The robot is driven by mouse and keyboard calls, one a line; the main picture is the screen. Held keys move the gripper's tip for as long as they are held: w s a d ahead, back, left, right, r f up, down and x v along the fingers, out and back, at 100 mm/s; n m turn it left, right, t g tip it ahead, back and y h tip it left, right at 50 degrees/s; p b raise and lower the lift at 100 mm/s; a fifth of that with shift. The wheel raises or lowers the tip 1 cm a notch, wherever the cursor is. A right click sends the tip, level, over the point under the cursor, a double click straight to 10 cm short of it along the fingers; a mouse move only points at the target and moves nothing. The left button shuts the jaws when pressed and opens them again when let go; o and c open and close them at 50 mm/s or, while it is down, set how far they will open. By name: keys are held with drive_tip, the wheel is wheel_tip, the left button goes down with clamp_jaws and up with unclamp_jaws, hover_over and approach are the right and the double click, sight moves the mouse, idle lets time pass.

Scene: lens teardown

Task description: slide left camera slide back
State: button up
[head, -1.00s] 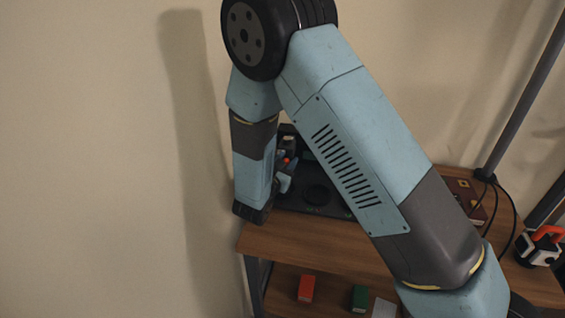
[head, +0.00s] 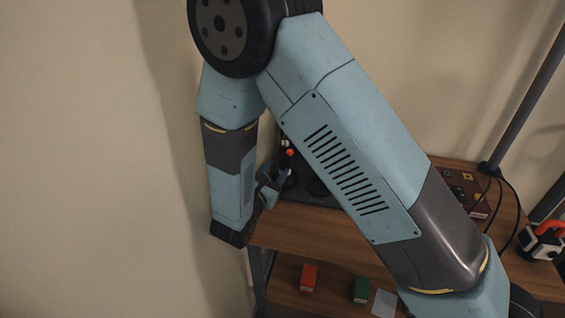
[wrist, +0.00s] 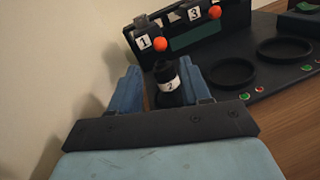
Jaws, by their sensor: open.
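In the wrist view a black upright fixture carries two orange knobs, the left knob (wrist: 159,43) beside a label 1 (wrist: 145,43) and the right knob (wrist: 214,12) beside a label 3 (wrist: 194,15). I cannot tell for certain which part is the left camera slide. My gripper (wrist: 161,88) is open, its blue fingers on either side of a black cylinder with a white label 2 (wrist: 170,85). I cannot tell whether they touch it. In the head view my gripper (head: 268,184) is near the shelf's left end, left of and below an orange knob (head: 290,152).
The black base has two round recesses (wrist: 232,71) and small green and red marks on the right. A brown wooden shelf (head: 310,235) lies under it. A red block (head: 308,278) and a green block (head: 361,289) stand on the lower shelf. A wall is close on the left.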

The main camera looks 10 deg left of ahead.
drive_tip(key=v, duration=0.3)
drive_tip(key=shift+s, duration=0.15)
drive_tip(key=shift+c, duration=0.5)
